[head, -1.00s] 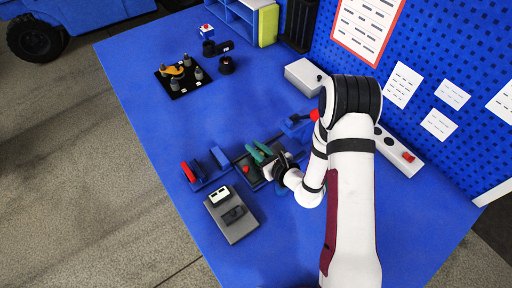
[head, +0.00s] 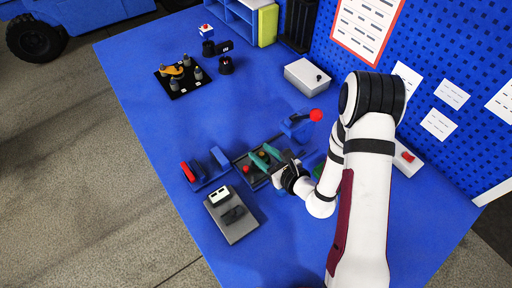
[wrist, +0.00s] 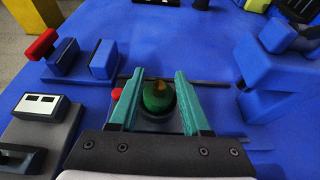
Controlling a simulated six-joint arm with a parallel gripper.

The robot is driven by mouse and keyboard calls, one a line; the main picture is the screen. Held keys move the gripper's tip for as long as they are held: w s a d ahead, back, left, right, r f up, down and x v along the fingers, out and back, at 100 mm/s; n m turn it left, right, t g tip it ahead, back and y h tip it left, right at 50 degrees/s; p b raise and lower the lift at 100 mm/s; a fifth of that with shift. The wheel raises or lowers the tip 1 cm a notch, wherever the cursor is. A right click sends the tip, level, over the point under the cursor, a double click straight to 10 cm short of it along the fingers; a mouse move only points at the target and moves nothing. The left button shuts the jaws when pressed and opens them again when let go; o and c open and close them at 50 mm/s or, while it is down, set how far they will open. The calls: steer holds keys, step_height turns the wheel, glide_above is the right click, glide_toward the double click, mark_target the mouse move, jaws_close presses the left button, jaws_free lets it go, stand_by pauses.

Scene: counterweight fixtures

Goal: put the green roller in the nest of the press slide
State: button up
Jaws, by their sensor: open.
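The green roller (wrist: 158,97) stands between the two teal fingers of my gripper (wrist: 158,100) in the wrist view, with an orange-brown spot on top. The fingers are open, with a gap on each side of the roller. A dark round rim shows around its lower part, which looks like the nest (wrist: 158,117); how deep the roller sits is hidden. The dark press slide (head: 240,157) lies under my gripper (head: 265,156) in the head view, with a red knob (head: 246,169) near its left side.
A blue fixture with a red handle (head: 187,172) stands left of the slide. A blue block with a red ball lever (head: 316,115) stands to its right. A grey box (head: 234,222) is in front. The table's left middle is clear.

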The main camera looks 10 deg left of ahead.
mark_target(271, 160)
steer(key=v, duration=0.3)
steer(key=shift+s+d+r, duration=0.15)
steer(key=shift+s+d, duration=0.05)
steer(key=shift+s, duration=0.05)
steer(key=s+a+r+n+g+y, duration=0.25)
steer(key=s+r+n+g, duration=0.25)
steer(key=s+r+n, duration=0.25)
steer(key=s+a+r+n+g+y, duration=0.2)
steer(key=s+a+r+n+g, duration=0.3)
steer(key=r, duration=0.4)
steer(key=s+d+n+h, duration=0.4)
steer(key=s+d+h, duration=0.1)
steer(key=d, duration=0.3)
steer(key=s+d+n+h, duration=0.5)
steer(key=s+d+h, duration=0.1)
steer(key=d, duration=0.3)
steer(key=shift+s+h, duration=0.2)
steer(key=shift+h, duration=0.45)
